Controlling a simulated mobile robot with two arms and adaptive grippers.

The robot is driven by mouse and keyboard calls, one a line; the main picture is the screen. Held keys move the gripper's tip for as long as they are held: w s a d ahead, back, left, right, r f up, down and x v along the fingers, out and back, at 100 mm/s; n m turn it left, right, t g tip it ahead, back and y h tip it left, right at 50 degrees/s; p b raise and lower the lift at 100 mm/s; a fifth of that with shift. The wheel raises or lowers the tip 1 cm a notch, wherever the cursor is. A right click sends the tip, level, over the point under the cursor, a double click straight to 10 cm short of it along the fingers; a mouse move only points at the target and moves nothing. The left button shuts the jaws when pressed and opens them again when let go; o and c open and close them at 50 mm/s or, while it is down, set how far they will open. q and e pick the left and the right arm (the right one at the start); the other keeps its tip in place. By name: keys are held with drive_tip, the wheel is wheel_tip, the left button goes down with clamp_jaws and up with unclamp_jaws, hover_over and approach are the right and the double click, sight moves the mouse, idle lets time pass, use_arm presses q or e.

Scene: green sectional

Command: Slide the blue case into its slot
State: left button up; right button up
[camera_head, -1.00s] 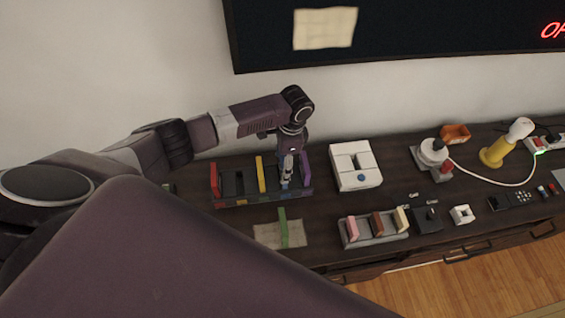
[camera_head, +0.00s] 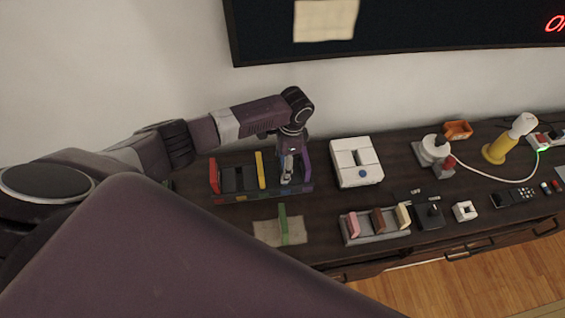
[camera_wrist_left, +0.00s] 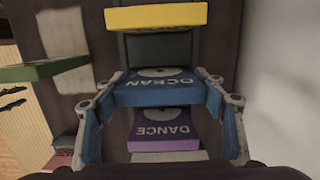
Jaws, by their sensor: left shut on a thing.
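My left gripper (camera_head: 287,172) is shut on the blue case, over the right part of the dark rack (camera_head: 232,200). In the left wrist view, the blue case (camera_wrist_left: 160,90), marked OCEAN, sits between the two fingers of the gripper (camera_wrist_left: 160,100). It lies between the yellow case (camera_wrist_left: 155,16) and the purple case (camera_wrist_left: 163,133), marked DANCE. In the head view, the yellow case (camera_head: 261,170) is to its left and the purple case (camera_head: 306,160) to its right. The gripper hides most of the blue case and its slot; how deep it sits cannot be told.
A red case (camera_head: 214,175) stands at the rack's left end. A white device (camera_head: 356,163) is right of the rack; a grey holder (camera_head: 376,235) with small blocks is front right. The wall is close behind.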

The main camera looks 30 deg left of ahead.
use_arm(q)
drive_tip(key=shift+f+b, duration=0.3)
drive_tip(key=shift+f, duration=0.25)
drive_tip(key=o, duration=1.3)
drive_tip(key=shift+c, duration=0.2)
drive_tip(key=shift+r, duration=0.1)
wheel_tip(320, 180, up, 12)
drive_tip(key=d, duration=0.1)
drive_tip(key=shift+w, duration=0.4)
drive_tip(key=shift+d, duration=0.1)
